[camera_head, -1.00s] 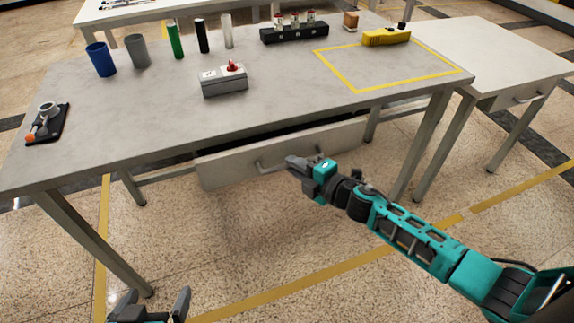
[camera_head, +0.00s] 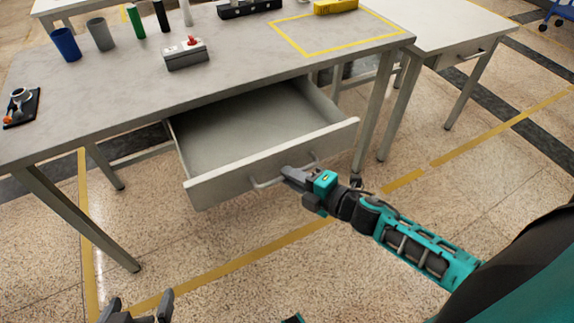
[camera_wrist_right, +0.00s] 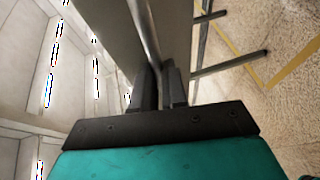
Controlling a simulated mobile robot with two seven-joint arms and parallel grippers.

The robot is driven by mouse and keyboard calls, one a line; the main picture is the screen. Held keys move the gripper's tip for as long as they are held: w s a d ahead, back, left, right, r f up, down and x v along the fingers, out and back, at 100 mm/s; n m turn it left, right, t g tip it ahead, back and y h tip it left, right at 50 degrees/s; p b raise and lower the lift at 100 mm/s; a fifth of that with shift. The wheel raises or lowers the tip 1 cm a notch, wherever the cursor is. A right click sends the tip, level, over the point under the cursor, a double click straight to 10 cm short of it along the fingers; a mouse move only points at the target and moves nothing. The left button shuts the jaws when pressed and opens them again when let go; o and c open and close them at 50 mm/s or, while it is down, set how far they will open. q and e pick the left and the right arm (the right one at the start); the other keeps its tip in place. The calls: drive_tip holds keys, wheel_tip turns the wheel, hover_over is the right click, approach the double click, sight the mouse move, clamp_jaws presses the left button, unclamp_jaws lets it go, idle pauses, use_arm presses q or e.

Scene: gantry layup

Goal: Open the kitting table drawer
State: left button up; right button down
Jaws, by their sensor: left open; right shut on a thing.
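The kitting table (camera_head: 110,110) has a drawer (camera_head: 270,165) that stands well out from under its top. The drawer's inside shows grey and empty. A bar handle (camera_head: 265,184) is on the drawer front. My right gripper (camera_head: 288,174) is shut on the handle near its right part. In the right wrist view the handle (camera_wrist_right: 146,40) runs between the fingers of the gripper (camera_wrist_right: 157,88), beside the drawer front (camera_wrist_right: 112,32). My left gripper (camera_head: 137,306) is open and empty at the bottom left, away from the table.
On the tabletop are a blue cup (camera_head: 65,44), a grey cup (camera_head: 100,34), a switch box (camera_head: 185,54), a black tray (camera_head: 21,107) and a yellow object (camera_head: 335,6). A second table (camera_head: 450,35) with a closed drawer stands at right. The floor before the drawer is clear.

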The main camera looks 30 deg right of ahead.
use_arm(q)
drive_tip(key=shift+s+d+r, duration=0.1)
drive_tip(key=shift+s+r, duration=0.15)
drive_tip(key=shift+s, duration=0.05)
use_arm(e)
drive_tip(key=shift+s, duration=0.85)
use_arm(q)
drive_tip(key=shift+w, duration=0.1)
use_arm(e)
drive_tip(key=c, duration=1.2)
unclamp_jaws()
use_arm(q)
drive_tip(key=shift+s+a+r+p, duration=0.1)
drive_tip(key=shift+s+a+p, duration=0.1)
drive_tip(key=shift+p, duration=0.3)
use_arm(e)
drive_tip(key=v, duration=1.3)
use_arm(q)
drive_tip(key=shift+r, duration=0.1)
use_arm(e)
drive_tip(key=shift+w, duration=0.1)
